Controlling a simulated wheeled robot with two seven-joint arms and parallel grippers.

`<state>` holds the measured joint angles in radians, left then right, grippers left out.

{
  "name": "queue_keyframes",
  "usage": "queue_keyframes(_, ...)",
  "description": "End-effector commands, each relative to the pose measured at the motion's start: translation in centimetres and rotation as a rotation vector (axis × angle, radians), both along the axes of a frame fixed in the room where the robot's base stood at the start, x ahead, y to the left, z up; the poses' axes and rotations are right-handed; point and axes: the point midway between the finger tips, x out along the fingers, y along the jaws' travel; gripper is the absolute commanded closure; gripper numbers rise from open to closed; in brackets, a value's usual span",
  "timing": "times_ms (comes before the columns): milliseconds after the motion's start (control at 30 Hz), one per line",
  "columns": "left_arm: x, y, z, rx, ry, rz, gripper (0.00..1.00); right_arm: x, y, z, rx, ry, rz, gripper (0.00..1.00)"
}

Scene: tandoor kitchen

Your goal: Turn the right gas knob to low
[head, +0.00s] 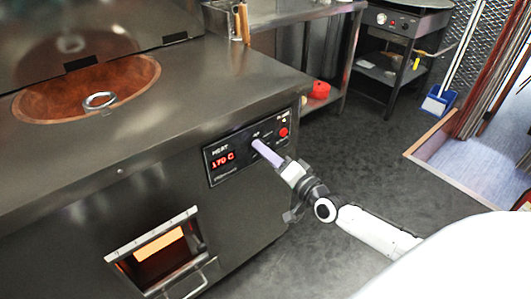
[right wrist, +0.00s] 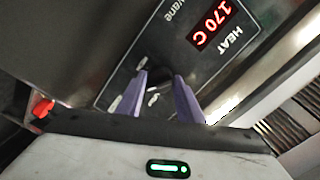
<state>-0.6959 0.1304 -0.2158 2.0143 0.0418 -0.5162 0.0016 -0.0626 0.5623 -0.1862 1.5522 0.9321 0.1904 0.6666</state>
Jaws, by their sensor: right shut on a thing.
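The tandoor's control panel (head: 222,172) is on the front of the dark metal counter, with a red display reading 170 C. My right gripper (head: 262,152) reaches the panel from the right, its purple fingers pointing at it just right of the display. In the right wrist view, the gripper (right wrist: 160,82) has its two fingers on either side of a dark knob (right wrist: 158,66), shut on it. The knob is mostly hidden by the fingers in the head view. I cannot read its setting. My left gripper is not in view.
A red button (head: 283,132) sits at the panel's right end. Below left is an open lit hatch (head: 160,250) with a handle. The round tandoor mouth (head: 60,92) is on the counter top. The floor (head: 360,150) to the right is clear.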

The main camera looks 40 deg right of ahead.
Motion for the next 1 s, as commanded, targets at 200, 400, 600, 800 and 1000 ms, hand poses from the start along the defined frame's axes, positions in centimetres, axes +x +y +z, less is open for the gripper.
queue_keyframes(200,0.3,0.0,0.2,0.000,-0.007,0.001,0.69,0.0,0.0,0.0,0.002,0.001,0.001,0.89)
queue_keyframes(400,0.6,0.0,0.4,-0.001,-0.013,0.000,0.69,0.0,0.0,0.0,0.001,0.001,0.001,0.58)
queue_keyframes(600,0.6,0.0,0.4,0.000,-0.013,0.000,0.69,0.0,0.0,0.0,0.001,0.001,0.001,0.48)
queue_keyframes(800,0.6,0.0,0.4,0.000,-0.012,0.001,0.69,-0.3,0.0,0.0,0.001,0.001,0.000,0.48)
queue_keyframes(1000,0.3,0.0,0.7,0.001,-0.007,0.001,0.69,-2.9,-0.2,-0.1,0.000,0.005,0.001,0.48)
